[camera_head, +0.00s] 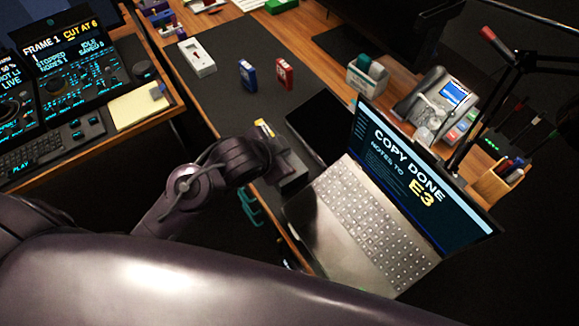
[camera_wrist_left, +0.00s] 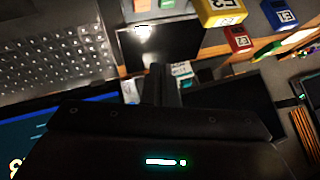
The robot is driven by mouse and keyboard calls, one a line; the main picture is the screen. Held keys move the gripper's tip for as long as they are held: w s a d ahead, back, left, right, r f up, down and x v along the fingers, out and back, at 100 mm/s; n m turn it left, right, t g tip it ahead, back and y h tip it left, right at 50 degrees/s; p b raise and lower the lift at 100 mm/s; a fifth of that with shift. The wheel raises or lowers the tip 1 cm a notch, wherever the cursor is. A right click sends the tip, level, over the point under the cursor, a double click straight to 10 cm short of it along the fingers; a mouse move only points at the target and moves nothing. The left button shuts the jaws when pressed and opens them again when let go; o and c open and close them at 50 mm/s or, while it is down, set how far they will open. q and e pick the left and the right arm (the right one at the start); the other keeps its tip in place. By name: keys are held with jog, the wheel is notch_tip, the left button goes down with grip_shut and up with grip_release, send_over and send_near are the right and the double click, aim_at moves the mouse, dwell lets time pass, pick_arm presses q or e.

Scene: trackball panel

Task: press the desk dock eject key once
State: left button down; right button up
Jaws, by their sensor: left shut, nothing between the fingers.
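My left gripper (camera_head: 288,174) is over the near desk edge at the laptop's left corner in the head view; its fingertips are not clear there. In the left wrist view its narrow dark fingers (camera_wrist_left: 160,80) are shut and empty. A yellow block (camera_head: 264,128) shows just behind my left wrist, mostly hidden; the left wrist view shows a yellow block marked E3 (camera_wrist_left: 222,11) at the top. I cannot pick out the dock or its eject key; my wrist covers the desk there. The laptop screen (camera_head: 405,165) reads "COPY DONE NOTES TO E3". My right gripper is not in view.
Blue (camera_head: 248,76) and red (camera_head: 284,74) blocks stand farther back on the dark mat. A desk phone (camera_head: 437,103) and pen holder (camera_head: 498,183) stand right. The mat's middle is clear.

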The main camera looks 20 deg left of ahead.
pick_arm(q)
jog(key=w+d+r+m+h, duration=0.2)
jog(key=w+d+m+h, duration=0.15)
jog(key=m, duration=0.25)
jog(key=a+m+g+h, duration=0.1)
jog(key=m, duration=0.1)
jog(key=a+f+m+g, duration=0.1)
jog(key=m, duration=0.1)
jog(key=a+m+g+h, duration=0.1)
jog(key=a+m+g, duration=0.1)
jog(key=m, duration=0.1)
jog(key=shift+s+f+h, duration=0.3)
jog(key=shift+h, duration=0.05)
jog(key=shift+f, duration=0.15)
notch_tip(320, 180, down, 7)
jog(key=b, duration=0.6)
jog(key=shift+b, duration=0.4)
jog(key=shift+f+b, duration=0.5)
jog(key=shift+f, duration=0.25)
jog(key=shift+f, duration=0.45)
